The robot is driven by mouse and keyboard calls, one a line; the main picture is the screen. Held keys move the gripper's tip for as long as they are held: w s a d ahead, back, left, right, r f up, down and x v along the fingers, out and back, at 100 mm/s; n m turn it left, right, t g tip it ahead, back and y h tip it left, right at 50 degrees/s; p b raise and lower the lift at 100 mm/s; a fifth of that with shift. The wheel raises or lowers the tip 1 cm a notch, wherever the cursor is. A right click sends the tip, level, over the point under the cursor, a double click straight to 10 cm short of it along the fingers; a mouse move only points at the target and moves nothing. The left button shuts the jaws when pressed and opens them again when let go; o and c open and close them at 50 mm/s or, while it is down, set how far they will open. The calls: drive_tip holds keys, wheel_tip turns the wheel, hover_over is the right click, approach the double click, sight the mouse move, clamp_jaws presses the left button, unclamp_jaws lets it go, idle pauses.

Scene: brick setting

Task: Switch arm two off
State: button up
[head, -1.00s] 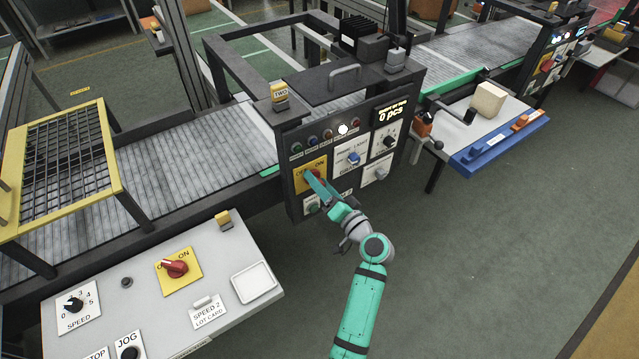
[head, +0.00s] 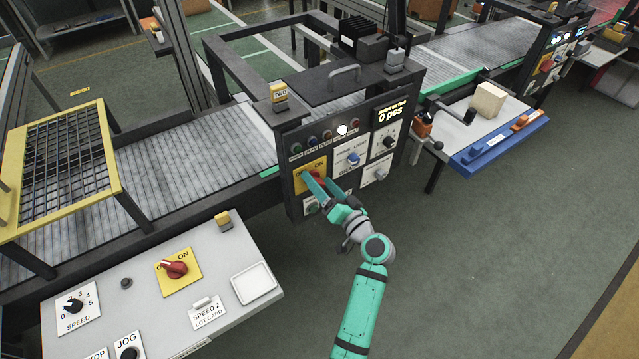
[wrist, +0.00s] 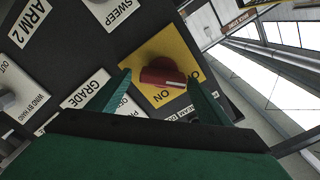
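The dark control panel (head: 345,137) under a yellow TWO sign (head: 280,90) carries a yellow OFF/ON plate (head: 303,184) with a red rotary knob (head: 318,175). In the wrist view the red knob (wrist: 163,76) shows on its yellow plate (wrist: 176,46), with ON at the lower left and part of OFF at the right. Which word the knob points at I cannot tell for sure. My gripper (head: 317,181) is in front of this plate. In the wrist view my gripper (wrist: 160,78) is open, its fingers apart on either side of the knob. Contact is not clear.
Beside the plate are a blue knob (head: 352,158) and a black dial (head: 388,141). An ARM 2 label (wrist: 32,22) shows in the wrist view. A grey console (head: 130,285) at the lower left has another red OFF/ON knob (head: 175,268). The right floor is clear.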

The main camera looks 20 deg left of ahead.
drive_tip(key=shift+a, duration=0.1)
drive_tip(key=v, duration=1.1)
drive_tip(key=shift+a, duration=0.1)
